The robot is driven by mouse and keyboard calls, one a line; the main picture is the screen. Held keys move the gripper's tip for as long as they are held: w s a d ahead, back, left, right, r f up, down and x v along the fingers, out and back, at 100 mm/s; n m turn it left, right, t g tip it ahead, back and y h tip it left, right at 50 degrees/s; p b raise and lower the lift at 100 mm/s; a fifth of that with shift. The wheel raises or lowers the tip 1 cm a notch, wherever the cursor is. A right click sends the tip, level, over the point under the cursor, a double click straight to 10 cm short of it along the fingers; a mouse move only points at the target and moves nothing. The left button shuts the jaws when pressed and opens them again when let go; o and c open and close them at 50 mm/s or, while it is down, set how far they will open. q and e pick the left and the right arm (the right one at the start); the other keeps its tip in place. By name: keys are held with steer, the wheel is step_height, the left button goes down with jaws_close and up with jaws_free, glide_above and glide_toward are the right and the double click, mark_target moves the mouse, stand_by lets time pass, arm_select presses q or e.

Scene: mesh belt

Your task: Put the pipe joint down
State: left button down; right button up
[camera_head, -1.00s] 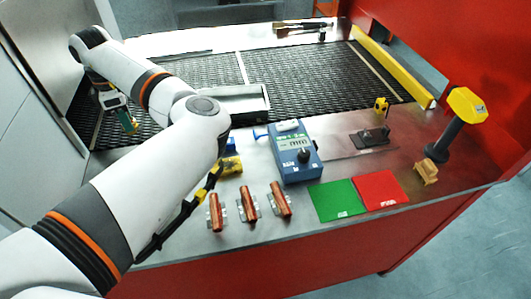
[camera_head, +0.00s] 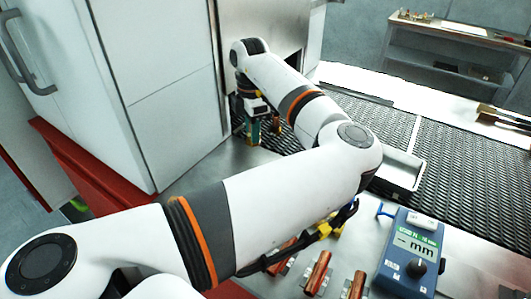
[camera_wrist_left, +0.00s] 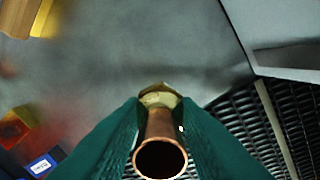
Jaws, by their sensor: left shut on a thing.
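The pipe joint is a short copper tube (camera_wrist_left: 160,158) with a brass nut (camera_wrist_left: 158,97) at its far end. In the left wrist view it sits between the green fingers of my left gripper (camera_wrist_left: 160,140), with its open copper end facing the camera. In the head view my left gripper (camera_head: 263,130) points down near the left end of the mesh belt (camera_head: 455,160). The pipe joint cannot be made out there. My right gripper is not in view.
Several copper pieces, one on a metal holder (camera_head: 318,272), lie near the table's front edge. A white cabinet (camera_head: 165,90) rises close left of the gripper. Bare steel (camera_head: 215,165) lies in front.

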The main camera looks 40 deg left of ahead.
arm_select(q)
step_height(320, 180, down, 4)
steer(key=shift+r, duration=0.15)
steer(key=shift+w+f, duration=0.1)
steer(key=shift+f, duration=1.25)
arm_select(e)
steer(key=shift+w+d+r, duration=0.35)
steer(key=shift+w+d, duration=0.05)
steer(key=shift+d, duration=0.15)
arm_select(q)
steer(key=shift+p, duration=0.3)
steer(key=c, duration=1.1)
jaws_free()
steer(key=shift+f, duration=0.15)
step_height(320, 180, up, 12)
steer(key=shift+r+b, duration=0.15)
steer(key=shift+b, duration=0.5)
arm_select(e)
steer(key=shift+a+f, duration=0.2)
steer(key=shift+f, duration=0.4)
arm_select(q)
steer(key=shift+r, duration=0.1)
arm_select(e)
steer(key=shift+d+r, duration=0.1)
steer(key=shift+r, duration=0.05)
